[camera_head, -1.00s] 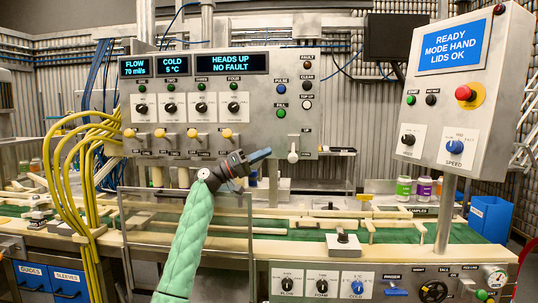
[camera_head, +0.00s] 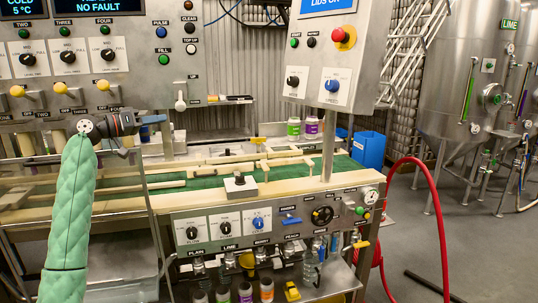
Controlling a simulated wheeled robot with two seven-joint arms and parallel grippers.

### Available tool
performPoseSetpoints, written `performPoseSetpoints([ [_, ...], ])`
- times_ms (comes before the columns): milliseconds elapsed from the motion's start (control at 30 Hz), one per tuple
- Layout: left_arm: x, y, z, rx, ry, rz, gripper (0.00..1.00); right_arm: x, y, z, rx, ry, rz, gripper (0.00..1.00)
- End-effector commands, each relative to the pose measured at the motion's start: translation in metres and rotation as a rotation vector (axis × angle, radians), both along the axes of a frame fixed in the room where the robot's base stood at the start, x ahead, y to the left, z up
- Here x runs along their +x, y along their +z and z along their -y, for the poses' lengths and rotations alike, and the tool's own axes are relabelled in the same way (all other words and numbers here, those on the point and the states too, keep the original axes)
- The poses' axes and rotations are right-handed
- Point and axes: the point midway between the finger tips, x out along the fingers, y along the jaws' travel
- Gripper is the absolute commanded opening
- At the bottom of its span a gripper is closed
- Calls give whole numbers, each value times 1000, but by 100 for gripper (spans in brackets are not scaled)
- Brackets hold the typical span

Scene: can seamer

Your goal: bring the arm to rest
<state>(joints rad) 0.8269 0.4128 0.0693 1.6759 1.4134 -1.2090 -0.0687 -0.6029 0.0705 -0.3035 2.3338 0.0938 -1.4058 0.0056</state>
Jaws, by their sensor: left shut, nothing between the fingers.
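My left arm, in a padded green sleeve, rises from the lower left of the head view. Its gripper (camera_head: 152,119) is shut and empty. It points right, in front of the filler panel (camera_head: 130,75) and above the conveyor line. It looks apart from the panel's yellow-tipped levers, though the depth is hard to judge. My right gripper is not in view.
A control box (camera_head: 325,55) with a red stop button stands on a post right of the gripper. The lower panel (camera_head: 220,228) has knobs, with bottles and cans beneath. A blue bin (camera_head: 368,149), red hose (camera_head: 437,215) and steel tanks (camera_head: 455,90) stand right, with open floor between.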

Motion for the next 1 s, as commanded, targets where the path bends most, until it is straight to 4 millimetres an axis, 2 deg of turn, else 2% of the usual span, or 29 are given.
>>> performPoseSetpoints([
  [167, -16, -9, 24, 248, 134, 11, 0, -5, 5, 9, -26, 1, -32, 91],
  [267, -26, -30, 37, 370, 213, -4, 0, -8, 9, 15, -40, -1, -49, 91],
  [467, -55, -105, 63, 577, 359, -73, 0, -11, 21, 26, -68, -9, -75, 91],
  [700, -101, -191, 84, 722, 462, -163, 0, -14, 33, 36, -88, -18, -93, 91],
  [1000, -170, -283, 107, 825, 516, -269, 0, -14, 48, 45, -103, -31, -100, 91],
])
